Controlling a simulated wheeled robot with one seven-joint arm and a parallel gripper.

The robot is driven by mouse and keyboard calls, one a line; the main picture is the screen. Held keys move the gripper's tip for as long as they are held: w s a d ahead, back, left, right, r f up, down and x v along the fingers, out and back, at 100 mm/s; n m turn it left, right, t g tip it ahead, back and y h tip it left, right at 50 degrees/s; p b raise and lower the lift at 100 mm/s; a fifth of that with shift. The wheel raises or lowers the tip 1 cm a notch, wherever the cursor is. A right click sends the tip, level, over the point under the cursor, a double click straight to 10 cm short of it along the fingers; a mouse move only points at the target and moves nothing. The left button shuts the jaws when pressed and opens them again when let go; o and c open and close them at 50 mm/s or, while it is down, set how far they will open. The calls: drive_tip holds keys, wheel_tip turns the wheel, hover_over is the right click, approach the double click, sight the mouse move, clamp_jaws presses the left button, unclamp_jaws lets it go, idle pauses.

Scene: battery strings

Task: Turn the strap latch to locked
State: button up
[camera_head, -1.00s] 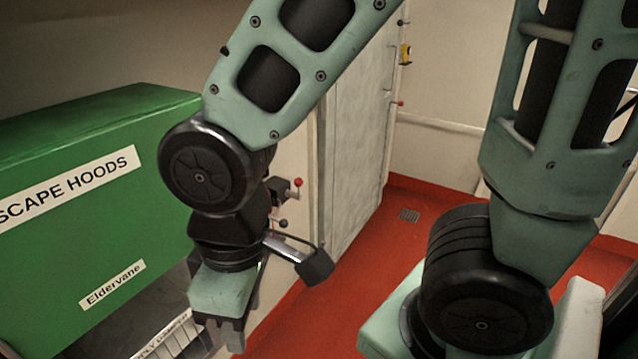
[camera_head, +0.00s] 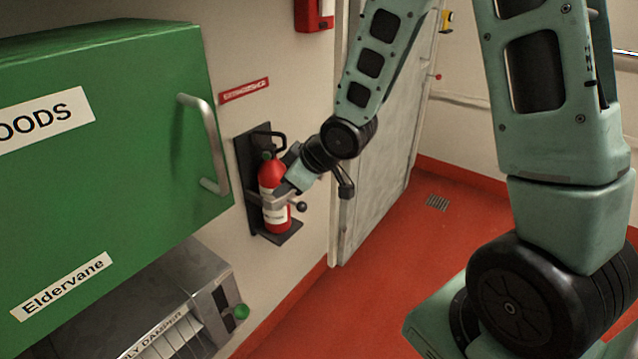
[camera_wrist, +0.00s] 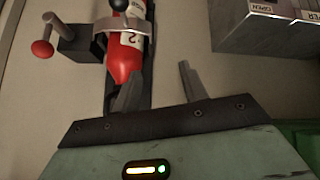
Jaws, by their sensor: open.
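A red fire extinguisher (camera_head: 272,178) stands upright in a black wall bracket (camera_head: 246,165). A grey metal strap (camera_head: 272,201) crosses its body, with a black ball knob (camera_head: 301,206) at the right; the strap (camera_wrist: 122,22) and knob (camera_wrist: 120,5) also show in the wrist view. A lever with a red ball (camera_wrist: 42,48) juts from a black block beside the bracket in the wrist view. I cannot tell if the latch is locked. My gripper (camera_wrist: 158,88) is open and empty, its left finger overlapping the extinguisher's end in view. In the head view its fingers are unclear.
A green cabinet (camera_head: 120,150) with a pale handle (camera_head: 205,145) juts out at the left. Below it is a grey damper box (camera_head: 190,275) with a green button (camera_head: 240,312). A grey door (camera_head: 400,150) stands behind my arm. Red floor (camera_head: 370,240) is clear.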

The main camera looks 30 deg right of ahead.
drive_tip(key=w+d+f+t+y+b, duration=0.25)
drive_tip(key=d+f+t+b, duration=0.2)
drive_tip(key=d+f, duration=0.6)
drive_tip(key=m+t+b, duration=0.1)
drive_tip(key=t+b, duration=0.3)
drive_tip(key=t, duration=0.1)
approach(323, 178)
drive_tip(key=shift+y, duration=0.35)
drive_tip(key=x, duration=1.2)
drive_tip(key=shift+w+d+f, duration=0.1)
drive_tip(key=shift+w+d, duration=0.05)
drive_tip(key=shift+w, duration=0.2)
clamp_jaws()
